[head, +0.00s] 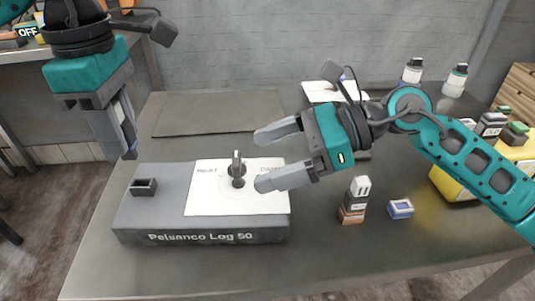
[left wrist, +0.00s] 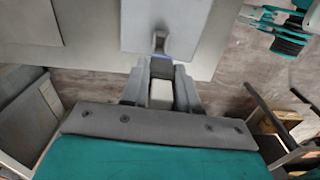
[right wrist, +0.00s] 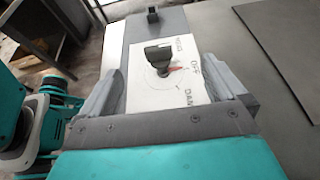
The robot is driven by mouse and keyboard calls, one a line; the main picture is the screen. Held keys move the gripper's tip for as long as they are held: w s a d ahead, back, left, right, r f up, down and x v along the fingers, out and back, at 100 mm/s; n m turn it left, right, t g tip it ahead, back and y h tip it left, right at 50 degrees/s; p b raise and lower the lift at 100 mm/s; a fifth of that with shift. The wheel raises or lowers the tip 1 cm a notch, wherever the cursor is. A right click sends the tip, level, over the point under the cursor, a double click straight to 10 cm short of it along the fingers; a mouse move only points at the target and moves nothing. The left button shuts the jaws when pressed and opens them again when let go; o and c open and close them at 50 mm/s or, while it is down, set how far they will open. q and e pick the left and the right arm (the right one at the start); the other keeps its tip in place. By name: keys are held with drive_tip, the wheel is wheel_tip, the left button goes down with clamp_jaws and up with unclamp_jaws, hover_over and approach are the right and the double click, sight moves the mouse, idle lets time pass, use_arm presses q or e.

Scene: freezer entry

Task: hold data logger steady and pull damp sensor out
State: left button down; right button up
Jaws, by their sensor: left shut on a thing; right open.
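The data logger (head: 200,238) is a grey box lettered "Pelsanco Log 50". It has a white plate (head: 205,203) with a dark knob (head: 237,170) and a black open socket (head: 143,187) at its left end. My left gripper (head: 128,150) is shut on a small white and dark block, likely the damp sensor (left wrist: 161,94). It is above and left of the socket and looks apart from it; the block is partly hidden by the fingers. My right gripper (head: 270,157) is open just right of the knob. In the right wrist view the knob (right wrist: 158,57) shows ahead between the fingers.
A yellow case (head: 450,185) with several bottles sits at the right. A flat dark mat (head: 218,113) lies behind the logger. The table's front right is clear.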

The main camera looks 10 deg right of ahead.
drive_tip(key=v, duration=1.1)
drive_tip(key=shift+d, duration=0.1)
